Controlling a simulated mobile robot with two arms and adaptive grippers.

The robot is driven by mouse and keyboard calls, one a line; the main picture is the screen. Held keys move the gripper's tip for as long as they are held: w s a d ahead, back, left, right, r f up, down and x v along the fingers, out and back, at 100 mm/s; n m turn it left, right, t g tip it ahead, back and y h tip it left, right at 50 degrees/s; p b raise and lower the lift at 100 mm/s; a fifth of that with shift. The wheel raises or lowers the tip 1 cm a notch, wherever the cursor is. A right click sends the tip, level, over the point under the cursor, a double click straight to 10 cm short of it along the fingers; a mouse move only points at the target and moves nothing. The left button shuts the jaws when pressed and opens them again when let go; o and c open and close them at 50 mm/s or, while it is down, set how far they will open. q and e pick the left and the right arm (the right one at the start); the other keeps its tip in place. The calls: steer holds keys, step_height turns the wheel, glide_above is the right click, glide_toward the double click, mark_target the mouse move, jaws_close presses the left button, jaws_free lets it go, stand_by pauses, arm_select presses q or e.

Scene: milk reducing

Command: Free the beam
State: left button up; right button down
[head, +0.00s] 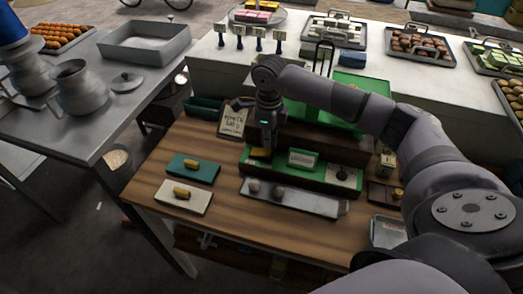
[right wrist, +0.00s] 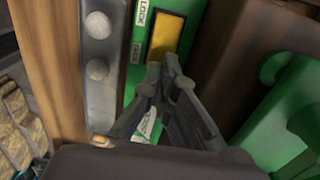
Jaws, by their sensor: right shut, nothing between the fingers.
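A green scale-like unit (head: 312,173) stands on the wooden table. On its left part is a yellow piece (head: 260,153), and a white label plate (head: 302,158) and a dial plate (head: 343,175) are further right. My right gripper (head: 267,147) points down at the yellow piece. In the right wrist view its fingers (right wrist: 164,68) are closed together and empty, at the near end of the yellow piece (right wrist: 168,36), beside a LOCK label (right wrist: 144,12). I cannot tell whether they touch. The beam cannot be made out clearly. My left gripper is out of view.
A metal strip tray (head: 315,204) with round grey weights (right wrist: 97,69) lies in front of the unit. A written card (head: 233,122) stands behind. The table's front is clear.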

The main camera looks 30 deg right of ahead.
mark_target(268, 152)
steer(key=shift+s+f+b, duration=0.1)
steer(key=shift+f+b, duration=1.15)
steer(key=shift+f, duration=0.3)
stand_by(1.0)
steer(key=shift+r, duration=0.15)
steer(key=shift+r+p, duration=0.7)
steer(key=shift+r, duration=0.25)
steer(key=shift+r+p, duration=1.35)
steer(key=shift+r, duration=1.15)
steer(key=shift+f, duration=0.1)
